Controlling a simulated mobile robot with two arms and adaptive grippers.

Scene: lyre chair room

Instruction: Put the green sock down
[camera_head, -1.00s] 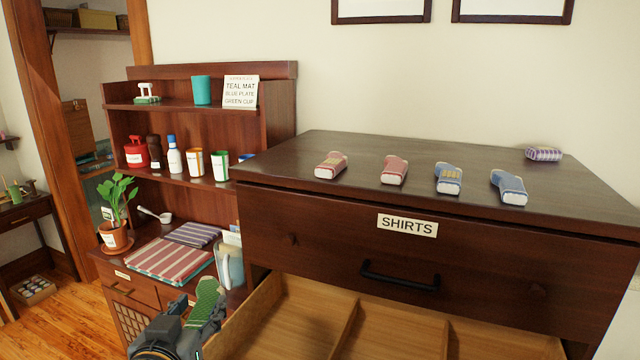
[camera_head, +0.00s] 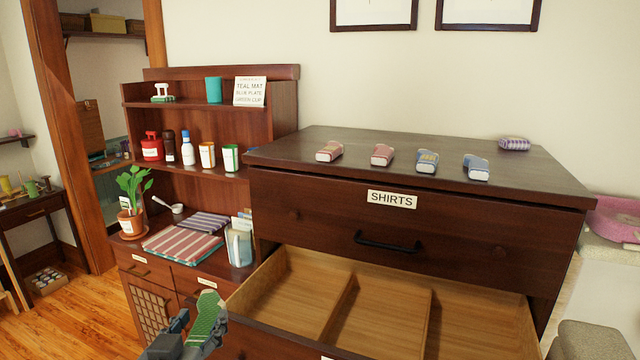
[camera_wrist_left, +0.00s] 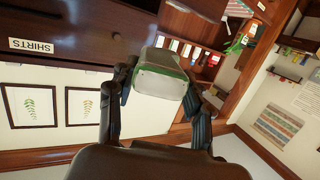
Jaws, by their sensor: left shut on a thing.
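The green sock (camera_head: 207,318), folded and patterned, is held upright in my left gripper (camera_head: 182,341) at the bottom of the head view. In the left wrist view the sock (camera_wrist_left: 160,82) shows as a pale block with green edges between the two dark fingers of the gripper (camera_wrist_left: 158,100), which are shut on it. It is in the air, in front of the left end of an open drawer (camera_head: 387,308) with wooden dividers. The visible drawer compartments look empty. My right gripper is in neither view.
The dresser (camera_head: 330,214) has a drawer labelled SHIRTS above the open one. Several folded items and a purple striped roll (camera_head: 514,144) lie on its top. At left stand a hutch (camera_head: 215,133), a potted plant (camera_head: 132,200) and striped cloths (camera_head: 184,245).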

